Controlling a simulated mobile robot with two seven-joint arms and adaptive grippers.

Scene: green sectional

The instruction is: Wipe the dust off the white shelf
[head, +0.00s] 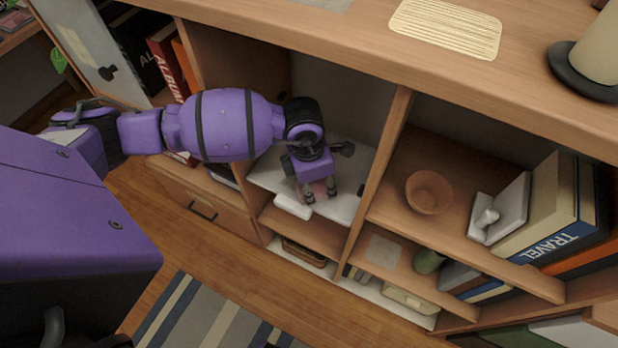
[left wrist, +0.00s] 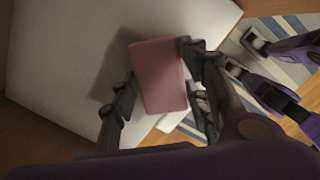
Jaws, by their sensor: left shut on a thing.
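My left gripper (head: 320,192) reaches into the open compartment with the white shelf (head: 345,207). It is shut on a pink block-like sponge (left wrist: 160,76), which sits between its two fingers in the left wrist view. In the head view only a little of the sponge (head: 319,188) shows between the fingers. It is over the white shelf, close to its surface; I cannot tell whether it touches. The shelf also fills the left of the wrist view (left wrist: 60,75), and I can make out no clear dust on it.
A small white item (head: 293,207) lies at the shelf's front edge beside the gripper. A wooden divider (head: 382,150) stands to the right, with a terracotta bowl (head: 429,192) beyond it. Red albums (head: 165,58) stand left. A candle (head: 600,50) is on the cabinet top.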

